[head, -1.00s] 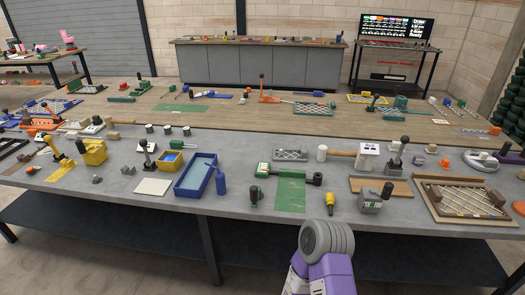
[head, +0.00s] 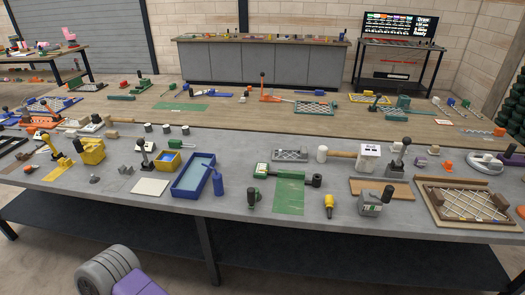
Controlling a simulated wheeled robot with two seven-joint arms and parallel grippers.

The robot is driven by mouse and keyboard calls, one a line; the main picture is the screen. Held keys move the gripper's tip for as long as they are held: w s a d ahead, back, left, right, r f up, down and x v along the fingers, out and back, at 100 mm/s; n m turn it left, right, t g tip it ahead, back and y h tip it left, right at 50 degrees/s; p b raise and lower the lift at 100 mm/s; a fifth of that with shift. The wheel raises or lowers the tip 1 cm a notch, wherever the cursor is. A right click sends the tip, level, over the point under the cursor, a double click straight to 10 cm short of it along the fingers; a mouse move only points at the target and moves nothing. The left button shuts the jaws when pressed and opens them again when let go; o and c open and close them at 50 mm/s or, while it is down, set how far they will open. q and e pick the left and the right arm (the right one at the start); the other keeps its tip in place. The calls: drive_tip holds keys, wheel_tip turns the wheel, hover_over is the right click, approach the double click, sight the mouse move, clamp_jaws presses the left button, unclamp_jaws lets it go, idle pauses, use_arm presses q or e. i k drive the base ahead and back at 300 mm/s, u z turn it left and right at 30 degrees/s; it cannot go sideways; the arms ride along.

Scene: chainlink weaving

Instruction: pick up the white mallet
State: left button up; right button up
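The white mallet (head: 322,154) lies on the grey work table, right of the middle in the head view. Its white cylindrical head is at the left, and its wooden handle (head: 343,154) runs right toward a small white box (head: 370,150) with a dark label. I cannot tell whether the handle's end touches the box or passes behind it. Nothing of mine is near the mallet. Neither gripper's fingers are in view.
A metal mesh piece (head: 290,155) lies left of the mallet. A green mat (head: 289,197) with a dark-headed mallet (head: 316,180) lies in front. A lever device (head: 400,158) stands to the right. A blue tray (head: 194,177) and a framed mesh (head: 464,203) are further off. The table's front edge is near.

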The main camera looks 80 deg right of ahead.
sight(323, 152)
drive_tip(key=u, duration=0.15)
drive_tip(key=k, duration=1.5)
drive_tip(key=z, duration=0.7)
